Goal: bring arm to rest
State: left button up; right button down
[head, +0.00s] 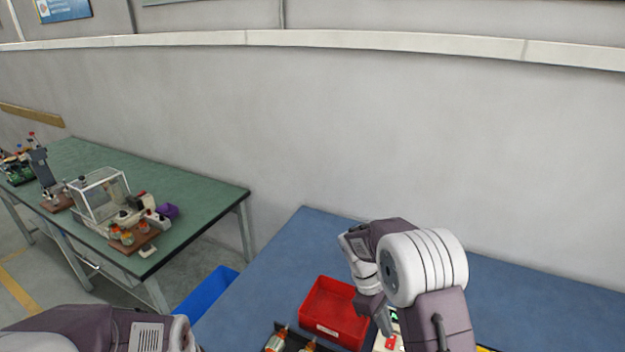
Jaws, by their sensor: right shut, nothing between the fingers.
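My right arm reaches in from the bottom right, bent over the blue table (275,265). My right gripper (384,322) points down beside the right side of a red bin (335,312). It is small and partly covered by my own wrist; it is shut with nothing held. A link of my left arm shows at the bottom left edge; my left gripper is out of the picture.
Bottles (277,340) with orange tips stand in a dark tray at the bottom edge. A pale device with a red button (390,343) lies below my right gripper. A blue bin (207,292) is left of the table. A green bench (205,205) with a winding machine stands further left.

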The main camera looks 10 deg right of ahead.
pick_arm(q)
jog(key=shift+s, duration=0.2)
pick_arm(e)
jog(key=s+a+r+m+t+y, duration=0.1)
jog(key=s+a+m+t+y, duration=0.3)
jog(key=s+m, duration=0.5)
jog(key=s, duration=0.2)
jog(key=shift+s+a, duration=0.4)
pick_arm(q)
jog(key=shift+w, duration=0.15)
pick_arm(e)
jog(key=shift+w, duration=0.15)
